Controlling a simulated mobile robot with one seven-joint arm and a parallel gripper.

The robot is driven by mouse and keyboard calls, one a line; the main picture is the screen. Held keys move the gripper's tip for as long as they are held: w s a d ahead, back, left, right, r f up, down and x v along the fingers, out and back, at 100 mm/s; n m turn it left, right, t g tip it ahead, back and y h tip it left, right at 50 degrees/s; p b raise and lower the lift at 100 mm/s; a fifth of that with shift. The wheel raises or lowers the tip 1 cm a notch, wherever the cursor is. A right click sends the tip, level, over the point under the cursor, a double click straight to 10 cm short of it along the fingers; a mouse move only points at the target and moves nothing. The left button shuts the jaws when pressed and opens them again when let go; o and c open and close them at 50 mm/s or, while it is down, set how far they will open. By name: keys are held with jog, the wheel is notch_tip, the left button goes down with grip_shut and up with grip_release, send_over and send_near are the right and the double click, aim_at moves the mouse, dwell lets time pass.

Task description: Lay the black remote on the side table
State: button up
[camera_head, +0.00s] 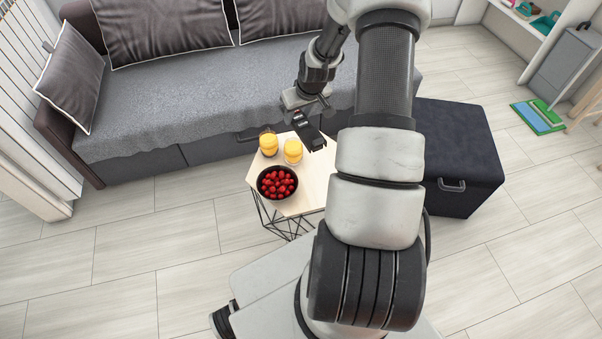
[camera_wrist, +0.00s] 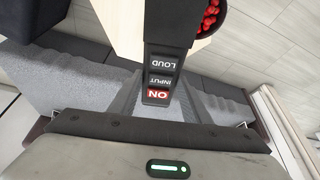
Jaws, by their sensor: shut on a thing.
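The black remote (camera_head: 311,132) is in my gripper (camera_head: 302,110), held above the back right part of the side table. The side table (camera_head: 298,208) has a light wooden top on a black wire frame. Part of its right side is hidden behind my arm. I cannot tell how high the remote is above the top.
Two glasses of orange juice, a left one (camera_head: 268,144) and a right one (camera_head: 293,151), stand near the remote on the table. A black bowl of red berries (camera_head: 277,183) is at the front left. A grey sofa (camera_head: 200,105) is behind, and a dark ottoman (camera_head: 455,150) stands right.

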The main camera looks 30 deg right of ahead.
jog(key=m+b, duration=0.2)
jog(key=b, duration=0.4)
send_over(323, 163)
jog(key=s, duration=0.1)
notch_tip(323, 163, down, 20)
jog(key=shift+h, duration=0.5)
jog(key=f, duration=0.2)
jog(key=f+b, duration=0.1)
jog(key=f, duration=0.3)
jog(key=shift+s+a, duration=0.2)
jog(key=shift+a, duration=0.05)
jog(key=shift+f+b, duration=0.7)
jog(key=shift+f, duration=1.35)
jog(key=shift+f, duration=0.2)
jog(key=o, duration=1.1)
jog(key=shift+r, duration=0.15)
